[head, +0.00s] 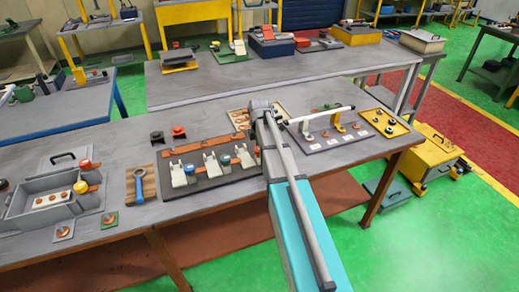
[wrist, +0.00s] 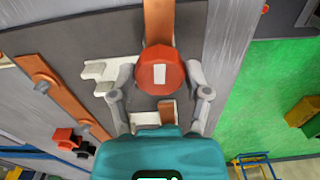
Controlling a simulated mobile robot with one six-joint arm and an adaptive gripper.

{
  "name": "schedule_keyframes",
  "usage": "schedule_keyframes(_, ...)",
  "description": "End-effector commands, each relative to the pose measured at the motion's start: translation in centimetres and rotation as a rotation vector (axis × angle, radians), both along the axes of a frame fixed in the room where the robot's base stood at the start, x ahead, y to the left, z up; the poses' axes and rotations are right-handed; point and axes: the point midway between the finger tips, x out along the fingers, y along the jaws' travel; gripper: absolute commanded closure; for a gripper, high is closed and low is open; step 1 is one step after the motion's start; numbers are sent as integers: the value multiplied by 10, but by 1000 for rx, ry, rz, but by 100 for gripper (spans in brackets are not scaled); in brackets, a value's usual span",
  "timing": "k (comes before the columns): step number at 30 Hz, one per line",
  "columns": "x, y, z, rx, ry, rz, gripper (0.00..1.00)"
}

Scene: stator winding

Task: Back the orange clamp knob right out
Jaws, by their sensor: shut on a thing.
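The orange clamp knob (wrist: 172,82) is a red-orange, many-sided cap with a white mark on top. In the wrist view it sits between the two fingertips of my gripper (wrist: 160,75), which are closed on its left and right sides. A copper bar (wrist: 158,20) runs away from it at the top of the view. A pale stepped clamp piece (wrist: 97,72) lies just left of the fingers. In the head view my arm covers part of the clamp fixture (head: 205,178), and the fingertips cannot be made out. The knob's stem is hidden.
A blue wrench (head: 139,186) lies left of the fixture. A grey bin (head: 42,208) stands at the far left of the bench. A white rod on a stand (head: 320,116) and a yellow tray (head: 385,125) are to the right, near the bench's edge.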

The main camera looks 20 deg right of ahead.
Motion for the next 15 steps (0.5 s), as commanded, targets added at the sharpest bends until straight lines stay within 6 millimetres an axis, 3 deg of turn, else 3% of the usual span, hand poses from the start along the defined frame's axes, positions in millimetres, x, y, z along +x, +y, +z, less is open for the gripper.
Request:
schedule_keyframes(14,-2,2,-1,3,4,23,86)
schedule_keyframes(15,-2,2,-1,3,4,22,34)
